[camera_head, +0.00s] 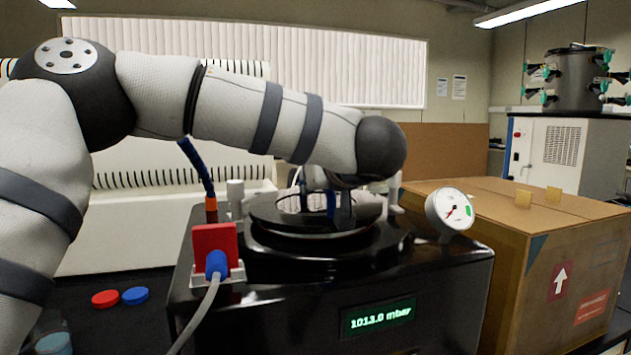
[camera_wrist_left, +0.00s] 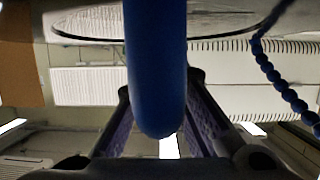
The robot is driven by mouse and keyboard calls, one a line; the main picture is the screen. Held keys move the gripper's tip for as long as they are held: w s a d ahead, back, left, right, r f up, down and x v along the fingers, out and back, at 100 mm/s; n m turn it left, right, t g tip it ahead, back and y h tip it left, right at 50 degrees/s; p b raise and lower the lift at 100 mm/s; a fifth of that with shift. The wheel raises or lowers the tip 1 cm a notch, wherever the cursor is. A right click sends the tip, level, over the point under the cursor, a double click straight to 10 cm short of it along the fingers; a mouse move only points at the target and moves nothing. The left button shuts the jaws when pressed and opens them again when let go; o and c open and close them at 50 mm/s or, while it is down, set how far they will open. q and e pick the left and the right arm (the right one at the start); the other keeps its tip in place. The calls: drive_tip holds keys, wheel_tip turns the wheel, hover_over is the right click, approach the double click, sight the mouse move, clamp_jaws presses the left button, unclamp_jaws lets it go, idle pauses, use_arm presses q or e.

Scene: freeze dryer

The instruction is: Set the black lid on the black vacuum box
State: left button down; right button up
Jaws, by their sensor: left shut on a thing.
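The black lid (camera_head: 268,213) is a round disc with a clear middle. It is over the round top of the black vacuum box (camera_head: 270,310), roughly level. Whether it touches the rim or hangs just above it, I cannot tell. My left gripper (camera_head: 340,212) reaches down over the lid, partly hidden by my own arm. In the left wrist view, the fingers are on either side of the lid's blue handle (camera_wrist_left: 155,80), and the lid's underside or face (camera_wrist_left: 90,22) fills the top edge. My right gripper is not in view.
A cardboard box (camera_head: 510,260) is close on the right. Red (camera_head: 105,299) and blue (camera_head: 135,295) caps lie at left.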

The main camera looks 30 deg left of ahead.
use_arm(q)
drive_tip(key=shift+f, duration=0.6)
idle(0.6)
drive_tip(key=c, duration=1.5)
unclamp_jaws()
drive_tip(key=shift+c, duration=0.2)
drive_tip(key=shift+f, duration=0.1)
drive_tip(key=v, duration=1.2)
